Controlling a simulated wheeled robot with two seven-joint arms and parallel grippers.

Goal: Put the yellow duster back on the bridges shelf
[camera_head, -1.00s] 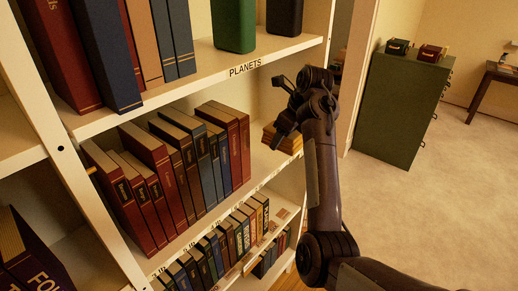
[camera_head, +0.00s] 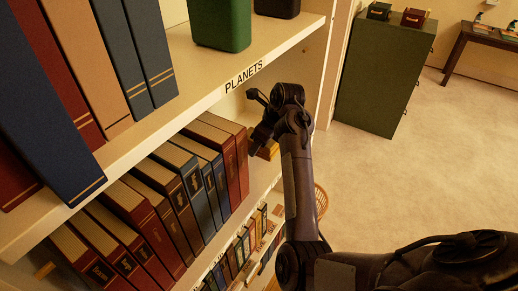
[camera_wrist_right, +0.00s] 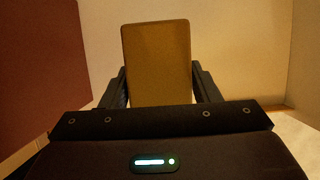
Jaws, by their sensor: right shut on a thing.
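The yellow duster (camera_wrist_right: 157,65) is a plain yellow-brown block between the two fingers of my right gripper in the right wrist view. My right gripper (camera_wrist_right: 160,90) is shut on it. In the head view my right gripper (camera_head: 259,122) is inside the bookcase, below the board labelled PLANETS and to the right of the row of books. A small yellow part of the duster (camera_head: 269,151) shows beside it; my gripper and arm hide the rest. I cannot tell whether the duster touches the shelf (camera_head: 259,182) under it. No bridges label is readable. My left gripper is not in view.
Red and blue books (camera_head: 190,190) fill the shelf left of my gripper. The PLANETS board (camera_head: 205,95) above carries large books and a green container (camera_head: 221,25). Smaller books (camera_head: 240,250) stand on a lower shelf. A wicker basket (camera_head: 321,200) and a green cabinet (camera_head: 385,75) stand right.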

